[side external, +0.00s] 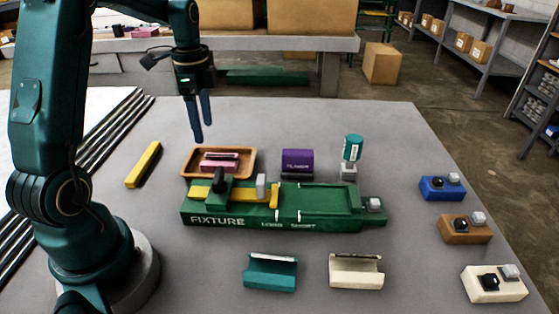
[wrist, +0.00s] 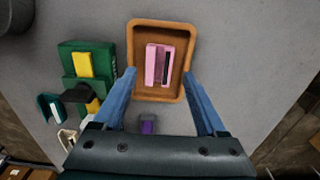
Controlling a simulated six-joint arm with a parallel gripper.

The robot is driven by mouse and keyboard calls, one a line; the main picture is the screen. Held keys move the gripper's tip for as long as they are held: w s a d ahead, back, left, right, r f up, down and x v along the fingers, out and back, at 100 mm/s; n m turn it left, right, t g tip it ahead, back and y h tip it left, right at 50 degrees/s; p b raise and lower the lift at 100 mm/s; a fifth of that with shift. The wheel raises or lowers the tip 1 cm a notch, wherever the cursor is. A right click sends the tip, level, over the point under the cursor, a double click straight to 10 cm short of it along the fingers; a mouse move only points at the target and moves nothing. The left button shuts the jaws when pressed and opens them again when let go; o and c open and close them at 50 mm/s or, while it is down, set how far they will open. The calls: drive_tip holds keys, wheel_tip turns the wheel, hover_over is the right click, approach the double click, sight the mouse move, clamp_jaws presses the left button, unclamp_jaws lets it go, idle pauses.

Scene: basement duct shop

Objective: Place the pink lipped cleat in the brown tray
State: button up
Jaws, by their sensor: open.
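The pink lipped cleat (side external: 219,162) lies inside the brown tray (side external: 187,173), which sits on the grey table behind the green fixture. In the wrist view the cleat (wrist: 151,64) lies near the middle of the tray floor, inside the tray's rim (wrist: 131,62), with a dark slot along one side. My gripper (side external: 198,138) is above the tray's back left side, fingers pointing down, apart from the cleat. In the wrist view my gripper's blue fingers (wrist: 162,82) are spread wide with nothing between them held.
The green fixture (side external: 250,216) with yellow pieces stands just in front of the tray. A purple block (side external: 297,162) and a teal-topped bottle (side external: 352,149) stand to the right. A yellow bar (side external: 144,165) lies left. Teal (side external: 270,273) and cream (side external: 356,272) channels lie in front.

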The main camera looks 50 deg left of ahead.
drive_tip(key=s+d+r+n+t, duration=0.2)
drive_tip(key=s+d+r+n, duration=0.2)
drive_tip(key=d+r, duration=0.55)
drive_tip(key=s+d+f+n+t, duration=0.3)
drive_tip(key=s+d+n, duration=0.2)
drive_tip(key=s+d, duration=0.2)
drive_tip(key=shift+s+d+f+t, duration=0.2)
drive_tip(key=shift+s+d+t, duration=0.1)
drive_tip(key=shift+d, duration=0.7)
